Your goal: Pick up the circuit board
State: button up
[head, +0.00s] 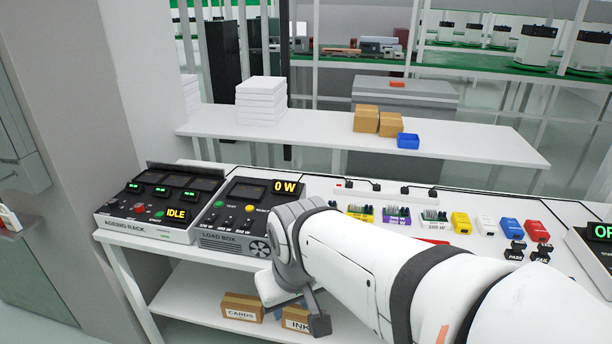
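Several small green circuit boards with upright parts lie in a row on the white bench, past my arm. One board (361,210) is on a yellow base, another board (397,212) on a purple base, and a third board (435,216) on a pale base. I cannot tell which one the task means. My gripper (302,312) hangs at the bench's front edge, pointing down, left of and nearer than the boards. A dark finger shows, but the other side is partly hidden by the wrist. Nothing clearly shows between the fingers.
The ageing rack (150,205) and load box (240,220) stand at the bench's left. Yellow (461,222), blue (511,229) and red (537,230) blocks stand right of the boards. Cartons labelled CARDS (242,307) and INK (296,319) are on the lower shelf.

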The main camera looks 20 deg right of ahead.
aim_at(366, 214)
jog(key=z, duration=0.3)
jog(key=i, duration=0.85)
jog(key=z, duration=0.25)
jog(key=k, duration=0.85)
jog(key=z, duration=0.2)
jog(key=i, duration=0.85)
jog(key=u, duration=0.05)
